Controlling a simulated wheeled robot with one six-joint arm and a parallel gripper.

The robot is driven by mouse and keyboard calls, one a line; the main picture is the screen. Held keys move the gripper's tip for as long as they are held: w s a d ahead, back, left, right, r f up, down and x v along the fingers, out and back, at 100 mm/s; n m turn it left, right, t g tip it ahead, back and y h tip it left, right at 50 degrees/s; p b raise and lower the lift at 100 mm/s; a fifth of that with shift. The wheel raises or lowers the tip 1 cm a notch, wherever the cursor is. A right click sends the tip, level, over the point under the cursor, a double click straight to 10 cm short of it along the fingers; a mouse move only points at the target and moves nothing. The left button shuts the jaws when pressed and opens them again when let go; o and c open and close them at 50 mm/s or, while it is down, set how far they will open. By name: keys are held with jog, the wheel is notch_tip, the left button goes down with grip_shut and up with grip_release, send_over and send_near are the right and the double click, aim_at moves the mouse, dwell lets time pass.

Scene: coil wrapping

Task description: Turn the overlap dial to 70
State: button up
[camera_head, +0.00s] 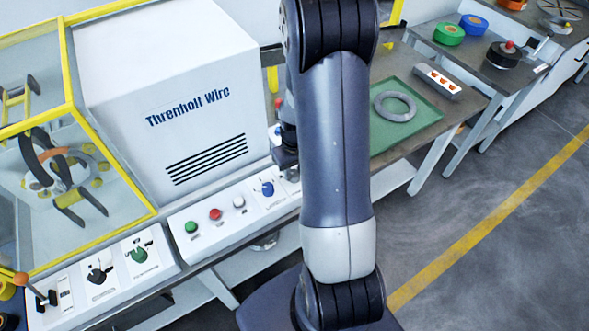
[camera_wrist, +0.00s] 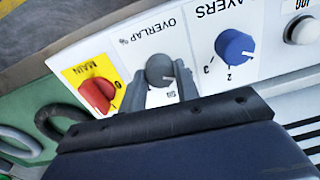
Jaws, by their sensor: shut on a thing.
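The overlap dial (camera_wrist: 159,68) is a round grey knob on a white panel marked "OVERLAP %" in the wrist view. My gripper (camera_wrist: 162,84) is shut on it, with one dark finger on each side. A pale pointer mark shows on the knob, but the scale numbers are too small or hidden to read, so I cannot tell the setting. In the head view, my gripper (camera_head: 286,160) is low over the right end of the control panel, partly behind my arm. The dial cannot be made out there.
The blue layers knob (camera_wrist: 235,47) is close to the right of the dial, and the red main switch (camera_wrist: 98,94) on a yellow plate is close to its left. In the head view, green, red and white buttons (camera_head: 215,214) line the panel. A green mat (camera_head: 420,122) lies beyond my arm.

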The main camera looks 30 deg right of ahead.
jog(key=c, duration=0.3)
jog(key=shift+m, duration=0.3)
jog(key=m+b, duration=0.2)
jog(key=m, duration=0.1)
jog(key=m+b, duration=0.1)
jog(key=m, duration=0.3)
jog(key=m+b, duration=0.1)
jog(key=m, duration=0.3)
jog(key=shift+m, duration=0.3)
jog(key=m+b, duration=0.2)
jog(key=m, duration=0.9)
jog(key=shift+m+b, duration=0.4)
